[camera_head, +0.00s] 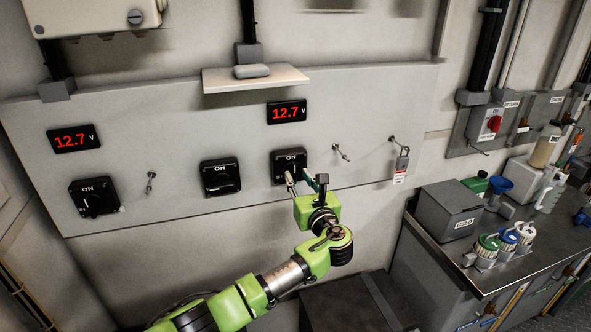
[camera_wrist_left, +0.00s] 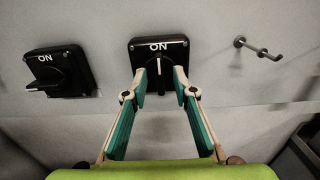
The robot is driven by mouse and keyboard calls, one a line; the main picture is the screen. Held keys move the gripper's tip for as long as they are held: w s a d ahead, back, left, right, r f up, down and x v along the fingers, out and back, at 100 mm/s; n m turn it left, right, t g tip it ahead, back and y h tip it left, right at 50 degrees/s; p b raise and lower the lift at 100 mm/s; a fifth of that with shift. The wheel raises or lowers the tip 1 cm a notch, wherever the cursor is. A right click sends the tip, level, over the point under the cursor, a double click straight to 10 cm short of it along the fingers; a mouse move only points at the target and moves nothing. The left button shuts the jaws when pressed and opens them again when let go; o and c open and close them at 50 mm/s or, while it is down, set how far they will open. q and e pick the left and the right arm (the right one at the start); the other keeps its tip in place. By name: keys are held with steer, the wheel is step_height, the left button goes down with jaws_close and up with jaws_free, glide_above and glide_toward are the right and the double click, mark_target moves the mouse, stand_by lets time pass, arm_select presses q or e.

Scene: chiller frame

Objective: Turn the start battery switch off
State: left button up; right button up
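Three black rotary switches sit on the grey wall panel: a left one (camera_head: 95,198), a middle one (camera_head: 220,177) and a right one (camera_head: 289,160). No label that I can read names the start battery switch. My left gripper (camera_head: 301,181) is at the right switch. In the left wrist view the right switch (camera_wrist_left: 158,48) reads ON, with its knob upright. My left gripper (camera_wrist_left: 161,84) has its fingers apart, one on each side of the knob's lower part; contact is not clear. The middle switch (camera_wrist_left: 61,72) has its knob lying sideways. My right gripper is not in view.
Red 12.7 V displays (camera_head: 73,138) sit above the switches. A small shelf (camera_head: 255,79) juts out above the middle switch. A hook (camera_head: 341,152) and a hanging padlock with a tag (camera_head: 401,164) are to the right. A grey bin (camera_head: 447,209) stands on a bench at right.

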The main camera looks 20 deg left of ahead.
mark_target(293, 172)
arm_select(q)
steer(key=shift+x, duration=0.95)
steer(key=shift+w+a, duration=0.3)
steer(key=shift+w, duration=0.1)
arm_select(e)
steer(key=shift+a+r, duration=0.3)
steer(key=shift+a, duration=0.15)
arm_select(q)
jaws_close()
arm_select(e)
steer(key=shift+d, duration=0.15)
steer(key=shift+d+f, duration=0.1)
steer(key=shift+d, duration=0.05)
